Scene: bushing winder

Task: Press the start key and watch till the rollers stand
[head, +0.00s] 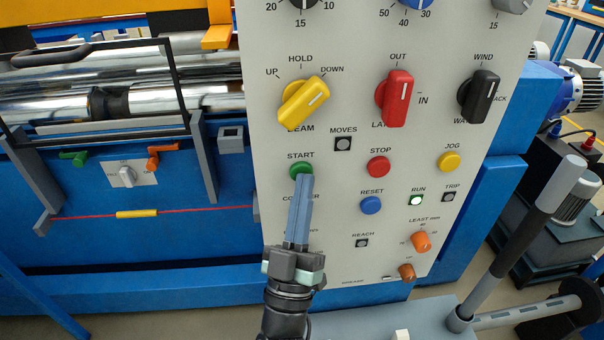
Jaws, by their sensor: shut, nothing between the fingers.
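The green START key (300,169) is on the grey control panel (345,222). My gripper (305,178) is shut and empty, with its fingertips over the lower part of this key. I cannot tell whether the tips touch it or whether the key is pushed in. The RUN lamp (416,200) shows bright white-green. The MOVES lamp (343,144), TRIP lamp (449,197) and REACH lamp (362,243) look dark. The shiny rollers (45,97) lie behind a dark guard frame at the left; one still picture does not show whether they turn.
Close by are the red STOP key (379,167), blue RESET key (371,205) and yellow JOG key (449,161). Yellow (303,103), red (395,99) and black (479,97) selector knobs sit above. A red cord (85,216) with a yellow piece runs along the blue machine.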

